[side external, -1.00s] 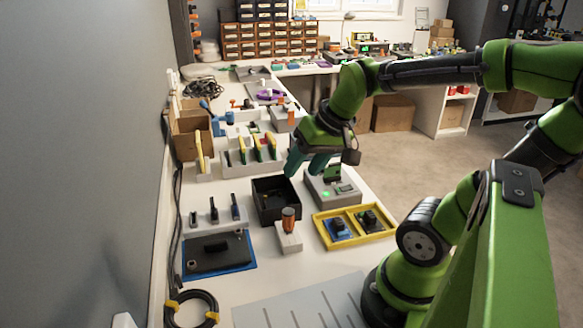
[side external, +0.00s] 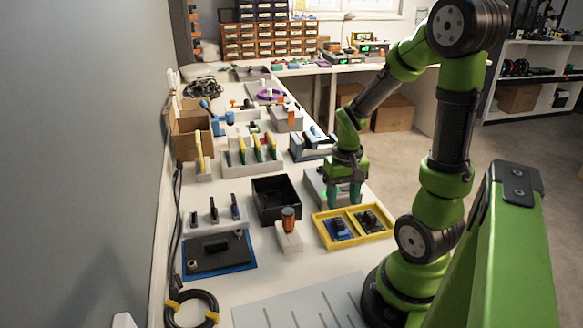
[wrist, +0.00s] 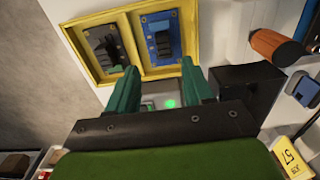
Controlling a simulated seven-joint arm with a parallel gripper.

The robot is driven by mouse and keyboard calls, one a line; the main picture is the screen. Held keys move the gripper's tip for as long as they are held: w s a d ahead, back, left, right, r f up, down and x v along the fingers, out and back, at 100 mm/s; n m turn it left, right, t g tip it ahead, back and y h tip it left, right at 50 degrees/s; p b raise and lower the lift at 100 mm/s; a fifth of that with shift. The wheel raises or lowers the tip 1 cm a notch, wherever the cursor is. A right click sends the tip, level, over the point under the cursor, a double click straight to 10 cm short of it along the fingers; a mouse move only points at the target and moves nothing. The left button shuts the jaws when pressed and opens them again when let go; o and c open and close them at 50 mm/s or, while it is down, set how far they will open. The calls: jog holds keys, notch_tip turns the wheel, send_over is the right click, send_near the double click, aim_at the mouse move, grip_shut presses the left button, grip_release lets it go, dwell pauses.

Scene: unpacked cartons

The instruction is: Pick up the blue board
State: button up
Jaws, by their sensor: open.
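The blue board (side external: 338,228) lies in the left compartment of a yellow tray (side external: 328,245). A small dark part sits on the board. In the wrist view the blue board (wrist: 172,27) is ahead of my fingers, in the right compartment of the yellow tray (wrist: 71,35). My gripper (side external: 343,197) points down above a grey device just behind the tray. It is open and empty, and its two teal fingers (wrist: 160,86) are apart. The fingertips are short of the board and do not touch it.
A dark board (side external: 370,219) fills the tray's other compartment. The grey device (side external: 316,187) is partly hidden by my gripper. A black bin (side external: 277,212) and an orange-handled tool in a white block (side external: 288,240) stand to the left.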

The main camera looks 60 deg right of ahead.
aim_at(339, 221)
jog(key=shift+a+f, duration=0.2)
jog(key=shift+f, duration=1.35)
jog(key=shift+a+f, duration=0.2)
jog(key=shift+f, duration=1.35)
grip_shut()
